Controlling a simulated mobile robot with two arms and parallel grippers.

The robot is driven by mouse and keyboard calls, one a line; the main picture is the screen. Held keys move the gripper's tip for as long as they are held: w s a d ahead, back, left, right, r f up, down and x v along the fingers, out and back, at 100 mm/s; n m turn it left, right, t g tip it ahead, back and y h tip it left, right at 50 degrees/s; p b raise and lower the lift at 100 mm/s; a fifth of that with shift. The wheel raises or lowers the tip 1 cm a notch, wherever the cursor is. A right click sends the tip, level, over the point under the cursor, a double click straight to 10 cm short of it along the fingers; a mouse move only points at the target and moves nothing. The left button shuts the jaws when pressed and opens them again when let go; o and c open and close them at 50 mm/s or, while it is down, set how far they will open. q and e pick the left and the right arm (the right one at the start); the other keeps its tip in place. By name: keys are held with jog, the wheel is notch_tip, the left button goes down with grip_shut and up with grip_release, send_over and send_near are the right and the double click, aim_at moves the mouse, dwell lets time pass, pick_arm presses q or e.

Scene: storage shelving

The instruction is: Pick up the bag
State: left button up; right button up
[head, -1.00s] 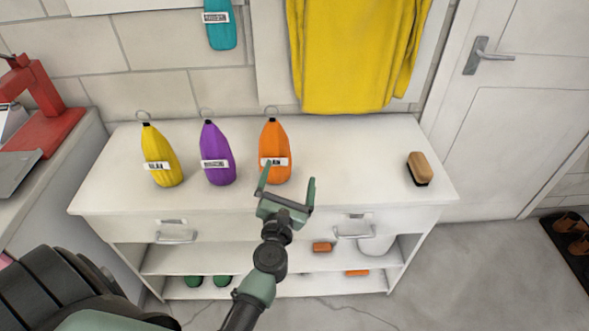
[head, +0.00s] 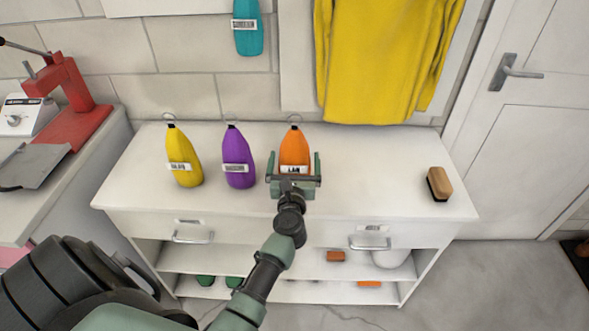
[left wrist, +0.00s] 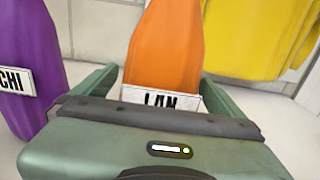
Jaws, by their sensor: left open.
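Three bags with rings on top and white name labels stand upright in a row on the white cabinet: a yellow bag (head: 183,160), a purple bag (head: 237,158) and an orange bag (head: 294,147). My left gripper (head: 294,165) is open at the orange bag, with one finger on each side of its lower part. In the left wrist view the orange bag (left wrist: 165,50) rises between the fingers (left wrist: 150,85), its label reading "LAN". The purple bag (left wrist: 30,70) is just left of the gripper there. The orange bag's base is hidden behind the gripper. My right gripper is not in view.
The white cabinet top (head: 370,170) is clear right of the orange bag up to a brown brush (head: 438,183). A teal bag (head: 248,30) and a yellow garment (head: 385,60) hang on the wall behind. A red press (head: 75,100) stands at the left.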

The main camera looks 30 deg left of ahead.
pick_arm(q)
jog(key=shift+r, duration=0.15)
jog(key=c, duration=1.9)
